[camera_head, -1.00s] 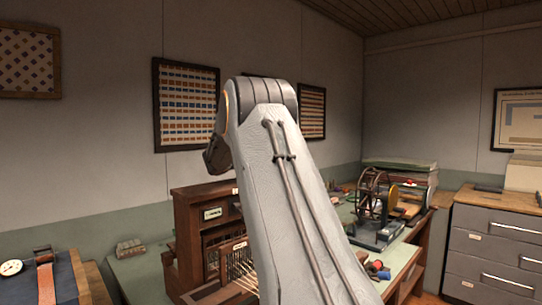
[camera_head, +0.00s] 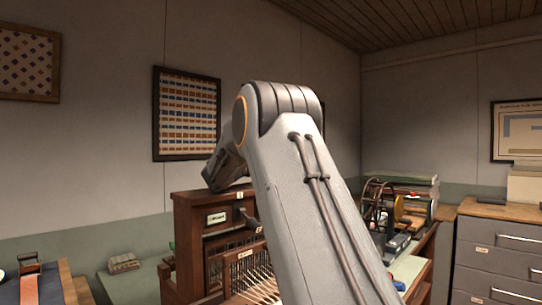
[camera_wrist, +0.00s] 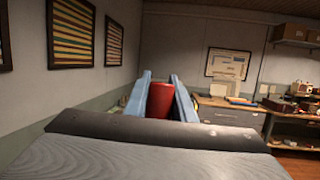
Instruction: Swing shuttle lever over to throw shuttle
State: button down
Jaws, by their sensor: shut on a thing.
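A wooden loom-like cabinet (camera_head: 190,240) with a small label and pale threads stands on the green bench in the head view. A dark lever-like piece (camera_head: 247,216) shows on its front, partly behind my arm. In the wrist view, my gripper (camera_wrist: 160,82) has its two blue fingers on either side of a red cylindrical grip (camera_wrist: 160,101) and is shut on it. The red grip stands nearly upright. Whether it belongs to the shuttle lever cannot be seen, and its lower end is hidden. My arm hides the gripper in the head view.
A spoked-wheel device (camera_head: 380,203) stands farther right on the bench. Grey drawers (camera_head: 497,250) stand at the right. A small block (camera_head: 123,262) lies on the bench left of the loom. The wall behind carries framed patterns (camera_head: 187,114).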

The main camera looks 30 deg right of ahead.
jog(key=c, duration=1.5)
grip_release()
jog(key=r+b+v, duration=0.1)
jog(key=v, duration=0.3)
jog(key=r+b+v, duration=0.1)
jog(key=v, duration=0.3)
jog(key=r+b+v, duration=0.1)
jog(key=v, duration=0.3)
jog(key=shift+v, duration=0.8)
jog(key=shift+r, duration=0.1)
